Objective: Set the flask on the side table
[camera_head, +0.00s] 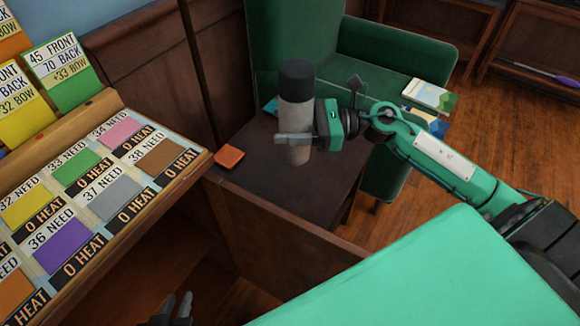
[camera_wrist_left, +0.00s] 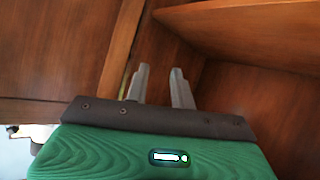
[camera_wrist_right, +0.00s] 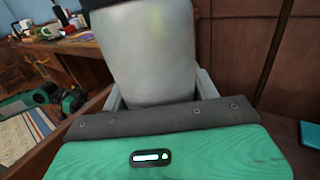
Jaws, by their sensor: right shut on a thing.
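The flask (camera_head: 297,118) is a pale grey cylinder with a black cap, upright over the dark wood side table (camera_head: 262,170). My right gripper (camera_head: 296,137) is shut around the flask's body. The flask also fills the upper middle of the right wrist view (camera_wrist_right: 150,55), between the fingers. Whether its base touches the tabletop I cannot tell. My left gripper (camera_head: 182,308) is low at the bottom edge of the head view, partly cut off. In the left wrist view its fingers (camera_wrist_left: 161,88) are apart with nothing between them, close to wood panels.
An orange square (camera_head: 229,156) lies on the table's left corner. A green armchair (camera_head: 300,40) stands behind the table, with books (camera_head: 430,96) on it. A sloped rack of coloured cards (camera_head: 90,190) is at left. A wood panel (camera_head: 270,235) stands in front of the table.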

